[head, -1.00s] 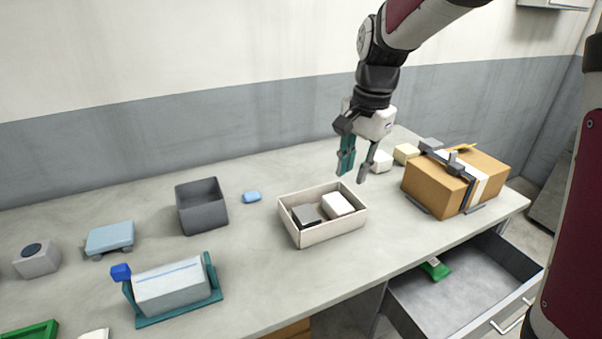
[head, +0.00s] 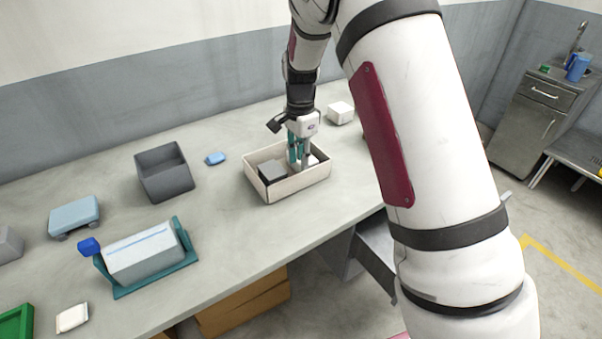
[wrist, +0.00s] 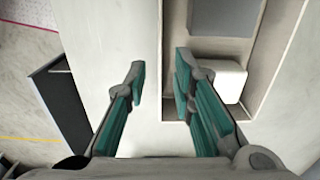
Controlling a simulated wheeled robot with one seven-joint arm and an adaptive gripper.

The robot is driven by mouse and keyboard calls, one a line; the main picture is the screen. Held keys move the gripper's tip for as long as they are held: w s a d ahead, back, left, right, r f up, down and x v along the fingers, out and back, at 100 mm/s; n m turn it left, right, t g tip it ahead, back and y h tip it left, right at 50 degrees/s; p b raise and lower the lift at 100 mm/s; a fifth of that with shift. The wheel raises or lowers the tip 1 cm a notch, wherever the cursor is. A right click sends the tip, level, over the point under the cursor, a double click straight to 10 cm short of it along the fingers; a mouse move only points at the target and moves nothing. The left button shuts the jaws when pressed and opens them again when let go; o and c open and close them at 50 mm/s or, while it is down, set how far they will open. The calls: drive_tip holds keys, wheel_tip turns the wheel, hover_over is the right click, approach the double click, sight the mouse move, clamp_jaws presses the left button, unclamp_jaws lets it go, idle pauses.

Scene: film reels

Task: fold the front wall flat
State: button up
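The cream open box stands on the counter with its front wall (head: 301,186) upright. In the wrist view the front wall (wrist: 172,50) runs up the picture as a pale strip. A dark grey block (head: 272,170) and a white block (head: 315,161) lie inside; the white block (wrist: 220,80) also shows in the wrist view. My gripper (head: 299,163) points down at the box's right half. In the wrist view my gripper (wrist: 163,85) is open and empty, one finger over the counter side and one over the box side. Contact with the wall cannot be told.
A dark grey open bin (head: 165,175) and a small blue block (head: 215,158) stand left of the box. A grey block in a teal cradle (head: 150,258) is at front left. A white block (head: 341,113) is behind. My arm hides the counter's right end and most of the open drawer (head: 375,250).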

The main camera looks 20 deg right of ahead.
sight(301, 174)
wheel_tip(301, 174, down, 6)
drive_tip(key=shift+f, duration=0.1)
idle(0.4)
clamp_jaws()
